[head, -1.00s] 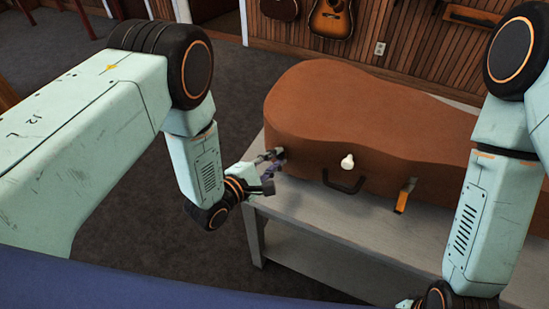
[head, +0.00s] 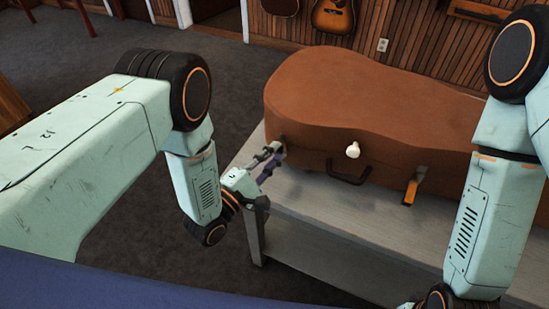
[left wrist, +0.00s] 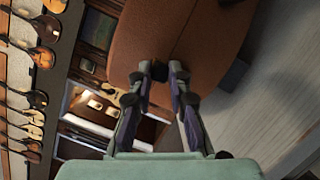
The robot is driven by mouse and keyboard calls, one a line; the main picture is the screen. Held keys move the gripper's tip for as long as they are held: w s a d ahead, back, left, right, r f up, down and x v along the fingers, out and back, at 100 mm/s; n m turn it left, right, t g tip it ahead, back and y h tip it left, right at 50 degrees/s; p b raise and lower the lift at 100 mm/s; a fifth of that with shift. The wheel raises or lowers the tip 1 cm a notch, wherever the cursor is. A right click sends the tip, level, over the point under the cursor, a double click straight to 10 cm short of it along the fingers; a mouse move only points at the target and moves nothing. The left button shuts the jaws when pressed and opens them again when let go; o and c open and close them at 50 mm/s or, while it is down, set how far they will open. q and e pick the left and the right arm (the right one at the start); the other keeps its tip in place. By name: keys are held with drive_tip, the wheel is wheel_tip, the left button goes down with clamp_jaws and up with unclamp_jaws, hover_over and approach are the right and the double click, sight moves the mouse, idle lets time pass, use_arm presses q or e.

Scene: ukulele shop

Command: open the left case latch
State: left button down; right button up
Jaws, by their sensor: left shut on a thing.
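The brown guitar case (head: 370,115) lies on a grey bench with its latch side toward me. My left gripper (head: 277,153) is at the case's left front end, its fingers reaching up to the side wall. In the left wrist view its fingertips (left wrist: 160,72) are shut on a small dark piece at the case's seam (left wrist: 181,45), which looks like the left case latch. The fingers mostly hide this latch. A yellow-orange latch (head: 411,190) hangs at the right of the front. My right arm is at the right; its gripper is mostly below the frame.
A white knob (head: 353,150) and a dark handle (head: 349,173) sit on the case's front. The bench top (head: 330,210) is bare in front of the case. Guitars (head: 333,15) hang on the wooden wall behind.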

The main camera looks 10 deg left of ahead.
use_arm(q)
drive_tip(key=shift+s+a+f+t, duration=0.2)
drive_tip(key=shift+f+t, duration=0.2)
drive_tip(key=shift+t, duration=0.2)
drive_tip(key=shift+h, duration=0.3)
drive_tip(key=shift+s+f+m+t+h+p, duration=0.15)
drive_tip(key=shift+f+m+t+h+p, duration=0.4)
drive_tip(key=shift+p, duration=1.45)
drive_tip(key=shift+r, duration=0.1)
drive_tip(key=c, duration=1.3)
unclamp_jaws()
drive_tip(key=shift+o, duration=0.2)
